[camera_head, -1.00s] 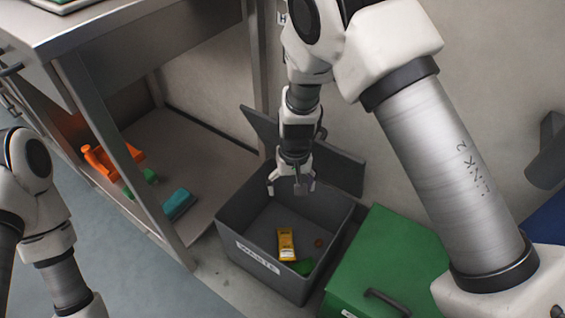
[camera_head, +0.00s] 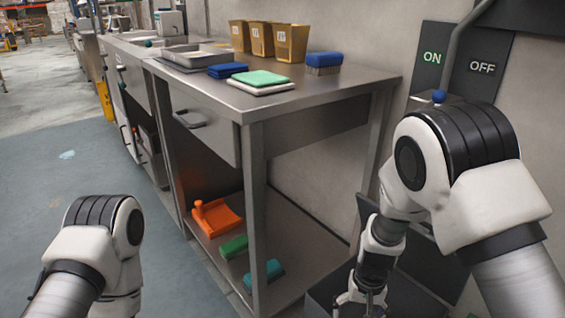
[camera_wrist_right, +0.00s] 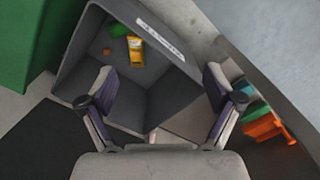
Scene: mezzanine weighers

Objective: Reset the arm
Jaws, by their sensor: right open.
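My right gripper (camera_head: 362,298) hangs at the lower right of the head view, over the dark grey waste bin (camera_head: 322,300). In the right wrist view the right gripper (camera_wrist_right: 160,105) is open and empty, with its two fingers wide apart above the bin (camera_wrist_right: 88,62). A yellow packet (camera_wrist_right: 136,50), a green item (camera_wrist_right: 119,31) and a small brown-red round thing (camera_wrist_right: 106,51) lie inside the bin. My left arm shows at the lower left of the head view, but its gripper is out of the picture.
A steel table (camera_head: 225,108) carries cloths (camera_head: 260,78), a blue brush (camera_head: 324,62) and tan bins (camera_head: 291,42). Its lower shelf holds an orange dustpan (camera_head: 218,216) and brushes. A green box (camera_wrist_right: 22,40) stands beside the waste bin. Open floor (camera_head: 60,170) lies left.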

